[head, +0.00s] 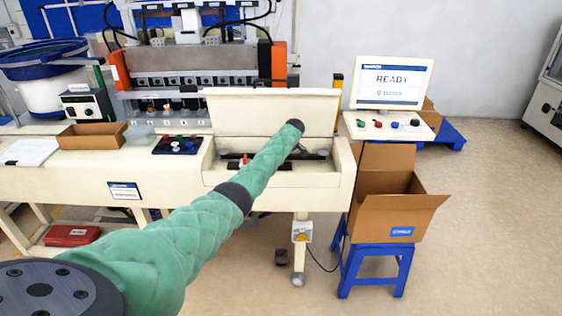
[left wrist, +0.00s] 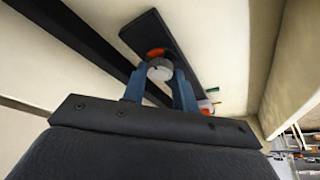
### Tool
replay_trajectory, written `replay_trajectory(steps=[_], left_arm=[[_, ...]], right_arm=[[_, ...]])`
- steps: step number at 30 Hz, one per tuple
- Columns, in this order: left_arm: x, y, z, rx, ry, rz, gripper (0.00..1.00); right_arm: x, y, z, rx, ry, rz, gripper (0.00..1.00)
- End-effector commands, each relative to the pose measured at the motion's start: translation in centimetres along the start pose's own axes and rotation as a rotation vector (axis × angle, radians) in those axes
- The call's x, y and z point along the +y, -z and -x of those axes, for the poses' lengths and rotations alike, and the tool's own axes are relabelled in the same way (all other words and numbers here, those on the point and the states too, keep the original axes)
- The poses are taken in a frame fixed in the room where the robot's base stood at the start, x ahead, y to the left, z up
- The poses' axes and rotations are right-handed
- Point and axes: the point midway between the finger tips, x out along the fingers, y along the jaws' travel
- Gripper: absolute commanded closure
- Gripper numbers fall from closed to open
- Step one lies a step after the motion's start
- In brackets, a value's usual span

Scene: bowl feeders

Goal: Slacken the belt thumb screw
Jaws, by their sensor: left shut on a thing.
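The thumb screw is a round pale grey knob (left wrist: 160,70) in the left wrist view. An orange part (left wrist: 155,53) shows just behind it, on a dark bar (left wrist: 150,32). My left gripper (left wrist: 160,76) is shut on the knob, with one blue-grey finger on each side. In the head view my green-sleeved left arm reaches into the open compartment (head: 225,178) at the right end of the cream machine. The gripper and the knob are hidden there behind the arm. My right gripper is in neither view.
The raised lid (head: 250,110) stands behind the compartment. A monitor (head: 392,82) reading READY and a panel with coloured buttons (head: 388,126) stand to the right. An open cardboard box (head: 400,210) sits on a blue stool (head: 375,252). Floor at the lower right is clear.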

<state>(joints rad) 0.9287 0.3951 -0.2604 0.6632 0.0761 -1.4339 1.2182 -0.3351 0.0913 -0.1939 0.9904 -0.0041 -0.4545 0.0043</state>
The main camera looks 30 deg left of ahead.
Motion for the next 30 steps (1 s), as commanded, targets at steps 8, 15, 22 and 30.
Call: replay_trajectory(steps=[8, 15, 22, 30], left_arm=[[0.13, 0.16, 0.16, 0.002, 0.024, 0.064, 0.94], [0.14, 0.21, 0.22, 0.002, 0.027, 0.072, 0.94], [0.16, 0.22, 0.25, 0.002, 0.026, 0.071, 0.68], [0.11, 0.11, 0.13, 0.001, 0.027, 0.07, 0.5]], right_arm=[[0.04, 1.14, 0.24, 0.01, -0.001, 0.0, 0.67], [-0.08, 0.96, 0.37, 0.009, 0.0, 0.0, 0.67], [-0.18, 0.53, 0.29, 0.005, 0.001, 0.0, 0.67], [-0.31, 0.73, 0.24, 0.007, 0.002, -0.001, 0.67]])
